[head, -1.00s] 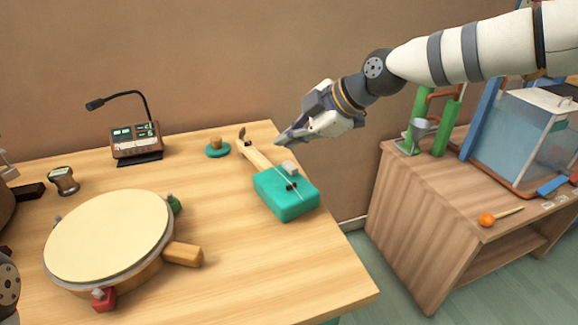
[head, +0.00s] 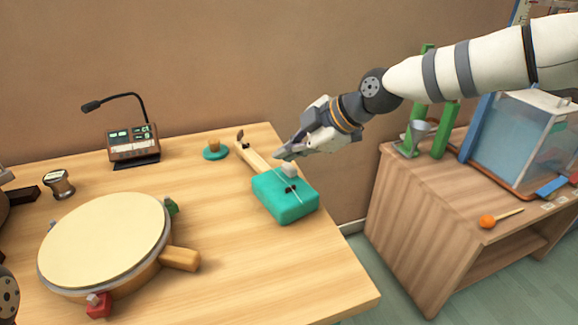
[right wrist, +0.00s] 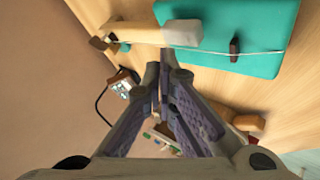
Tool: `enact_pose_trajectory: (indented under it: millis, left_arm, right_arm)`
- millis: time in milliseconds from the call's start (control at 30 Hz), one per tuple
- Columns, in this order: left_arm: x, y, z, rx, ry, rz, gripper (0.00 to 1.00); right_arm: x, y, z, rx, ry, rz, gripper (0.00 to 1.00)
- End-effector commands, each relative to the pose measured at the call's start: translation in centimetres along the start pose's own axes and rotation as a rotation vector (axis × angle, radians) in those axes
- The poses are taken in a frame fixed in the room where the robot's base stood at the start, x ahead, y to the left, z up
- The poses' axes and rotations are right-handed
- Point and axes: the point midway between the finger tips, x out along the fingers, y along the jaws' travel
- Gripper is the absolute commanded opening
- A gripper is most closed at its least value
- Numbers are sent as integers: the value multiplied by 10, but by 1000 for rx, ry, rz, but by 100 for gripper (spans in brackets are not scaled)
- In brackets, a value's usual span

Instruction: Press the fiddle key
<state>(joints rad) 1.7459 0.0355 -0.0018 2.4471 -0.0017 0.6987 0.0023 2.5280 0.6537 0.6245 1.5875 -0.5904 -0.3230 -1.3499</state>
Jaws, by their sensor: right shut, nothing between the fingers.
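The fiddle has a teal box body (head: 285,203), a pale wooden neck (head: 254,157) and a string running over a dark bridge. Its key, a pale grey block (head: 289,170), stands where neck and body meet. In the right wrist view the key (right wrist: 185,33) and teal body (right wrist: 250,55) show at the top, beyond my fingertips. My right gripper (head: 278,155) is shut and empty. It hangs just above and behind the key; whether it touches is hard to tell, but they look apart. My left gripper is out of view.
A large round drum (head: 105,240) with a wooden handle fills the table's front left. A device with a gooseneck microphone (head: 134,144) and a teal-based knob (head: 215,151) stand behind. A side table with a clear tank (head: 515,130) is at right.

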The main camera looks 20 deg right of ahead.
Motion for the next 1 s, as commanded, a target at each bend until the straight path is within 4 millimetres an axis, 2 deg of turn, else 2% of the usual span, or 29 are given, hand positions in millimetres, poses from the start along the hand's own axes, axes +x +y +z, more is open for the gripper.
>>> enact_pose_trajectory:
  millis: [667,1000]
  left_arm:
    - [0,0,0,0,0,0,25]
    - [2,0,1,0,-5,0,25]
  right_arm:
    - [0,0,0,0,0,0,0]
    - [6,-4,4,0,0,0,0]
